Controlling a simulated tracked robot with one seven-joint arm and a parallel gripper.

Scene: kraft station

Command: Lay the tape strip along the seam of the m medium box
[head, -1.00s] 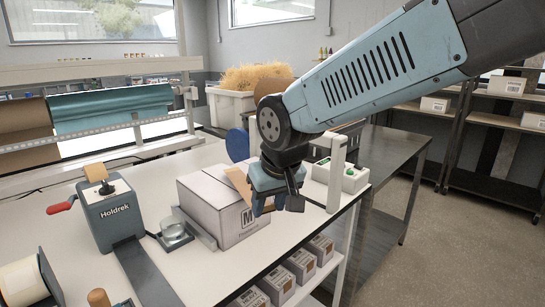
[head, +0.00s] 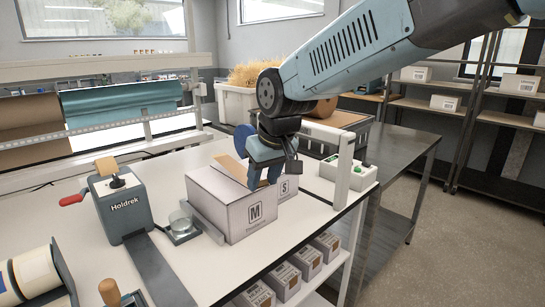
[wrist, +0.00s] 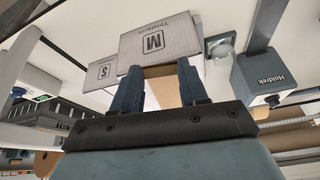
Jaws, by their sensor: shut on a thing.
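My gripper (head: 265,178) is shut on a brown tape strip (head: 231,168), which shows between the fingers in the wrist view (wrist: 165,90). The white M box (head: 236,211) stands on the bench, its M label facing front right. My gripper is over the right side of the box top, and the strip slants across above the top. I cannot tell whether the strip touches the box. In the wrist view the M box (wrist: 158,42) lies just beyond the fingertips. The seam is not clear in either view.
A smaller S box (head: 288,187) stands close behind the M box. The Holdrek tape dispenser (head: 122,208) and a small glass dish (head: 181,222) are at left. A post and a green-button control box (head: 350,174) stand at right.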

